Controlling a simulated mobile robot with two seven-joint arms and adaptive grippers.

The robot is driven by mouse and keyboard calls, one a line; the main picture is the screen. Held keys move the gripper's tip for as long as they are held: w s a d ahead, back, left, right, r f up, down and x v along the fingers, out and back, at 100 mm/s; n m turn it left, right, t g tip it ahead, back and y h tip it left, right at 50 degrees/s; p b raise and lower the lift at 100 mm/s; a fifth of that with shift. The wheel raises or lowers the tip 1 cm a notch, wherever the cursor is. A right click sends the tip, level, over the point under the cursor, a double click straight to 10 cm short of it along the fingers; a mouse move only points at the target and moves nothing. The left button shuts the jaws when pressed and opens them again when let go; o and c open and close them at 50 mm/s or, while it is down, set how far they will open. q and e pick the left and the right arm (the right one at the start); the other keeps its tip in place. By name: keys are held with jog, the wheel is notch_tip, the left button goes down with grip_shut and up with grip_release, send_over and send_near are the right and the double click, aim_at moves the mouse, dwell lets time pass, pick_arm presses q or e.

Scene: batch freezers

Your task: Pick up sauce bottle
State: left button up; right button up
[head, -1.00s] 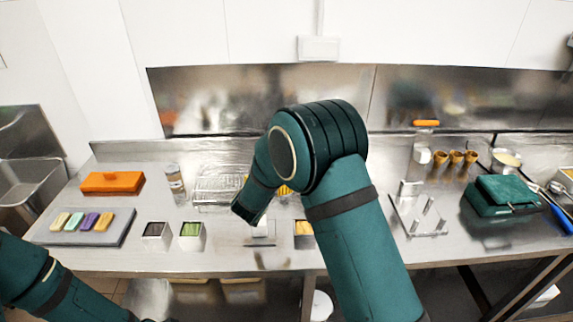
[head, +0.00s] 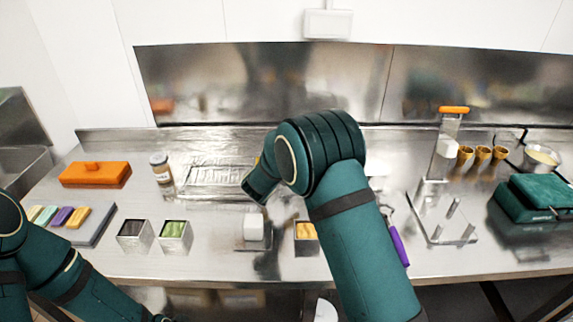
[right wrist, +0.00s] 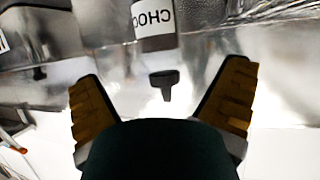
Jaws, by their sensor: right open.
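The sauce bottle (right wrist: 155,28) shows at the top of the right wrist view. It has a dark body, a white label with upside-down letters reading "CHOC", and a black nozzle (right wrist: 164,82) pointing toward my gripper. My right gripper (right wrist: 163,76) is open, its yellow-padded fingers spread to either side of the nozzle. The bottle's body lies beyond the fingertips, and nothing is held.
The steel counter holds an orange box (head: 95,175), a jar (head: 161,168), a wire rack (head: 218,178), several small containers, a purple-handled tool (head: 398,245) and a green press (head: 530,198). A steel backsplash stands behind. Bare counter shows along the front edge.

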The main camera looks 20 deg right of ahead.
jog(key=x, duration=0.8)
jog(key=shift+w, duration=0.1)
jog(key=c, duration=1.3)
